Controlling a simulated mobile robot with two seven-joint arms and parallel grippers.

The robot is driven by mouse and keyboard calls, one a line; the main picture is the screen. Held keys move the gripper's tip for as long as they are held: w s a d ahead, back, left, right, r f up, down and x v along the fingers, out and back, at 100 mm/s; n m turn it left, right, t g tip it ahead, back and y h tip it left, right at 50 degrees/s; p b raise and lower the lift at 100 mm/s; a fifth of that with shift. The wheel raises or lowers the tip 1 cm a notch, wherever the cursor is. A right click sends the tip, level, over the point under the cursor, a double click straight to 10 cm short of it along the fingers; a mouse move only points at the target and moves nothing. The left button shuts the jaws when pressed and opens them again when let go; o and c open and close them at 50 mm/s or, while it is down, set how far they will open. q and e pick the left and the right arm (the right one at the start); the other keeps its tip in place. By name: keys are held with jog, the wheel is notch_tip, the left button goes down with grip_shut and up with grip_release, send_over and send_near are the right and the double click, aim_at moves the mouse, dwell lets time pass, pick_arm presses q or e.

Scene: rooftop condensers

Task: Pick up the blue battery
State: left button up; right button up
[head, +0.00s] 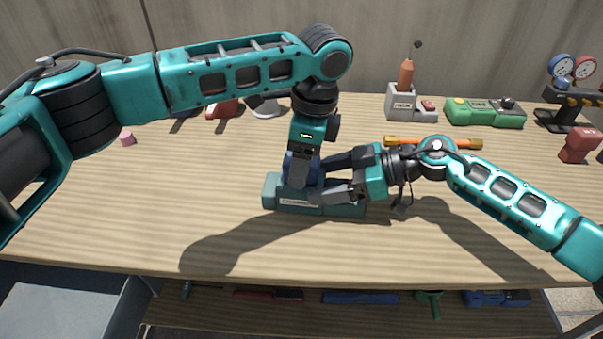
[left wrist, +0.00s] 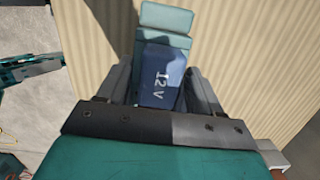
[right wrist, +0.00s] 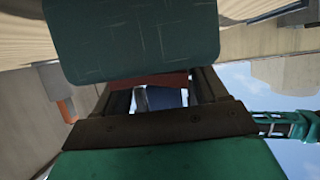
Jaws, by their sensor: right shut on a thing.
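The blue battery (head: 289,165), marked 12 V in the left wrist view (left wrist: 162,78), stands upright in a teal, labelled holder (head: 342,210) on the bench. My left gripper (head: 300,180) points down over the battery, with its open fingers on either side of it. My right gripper (head: 325,177) reaches in from the right and is shut on the battery. In the right wrist view the blue body (right wrist: 165,97) shows between its fingers. The grippers hide much of the battery in the head view.
At the back stand a grey block with an orange-handled tool (head: 403,100), a green box (head: 485,112) and a gauge set (head: 570,95). An orange-ended bar (head: 435,143) lies behind my right arm. The front of the bench (head: 130,225) is clear.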

pick_arm(q)
jog(key=c, duration=1)
notch_tip(320, 180, up, 10)
jog(key=shift+r, duration=0.1)
pick_arm(e)
jog(key=o, duration=1.5)
jog(key=shift+c, duration=0.2)
jog(key=shift+d+r+p, duration=0.25)
jog(key=shift+d+p, duration=0.15)
jog(key=p+v, duration=0.4)
jog(key=v, duration=0.3)
jog(key=shift+d+r, duration=0.15)
jog(key=shift+d, duration=0.4)
pick_arm(q)
notch_tip(320, 180, up, 5)
jog(key=shift+f, duration=0.1)
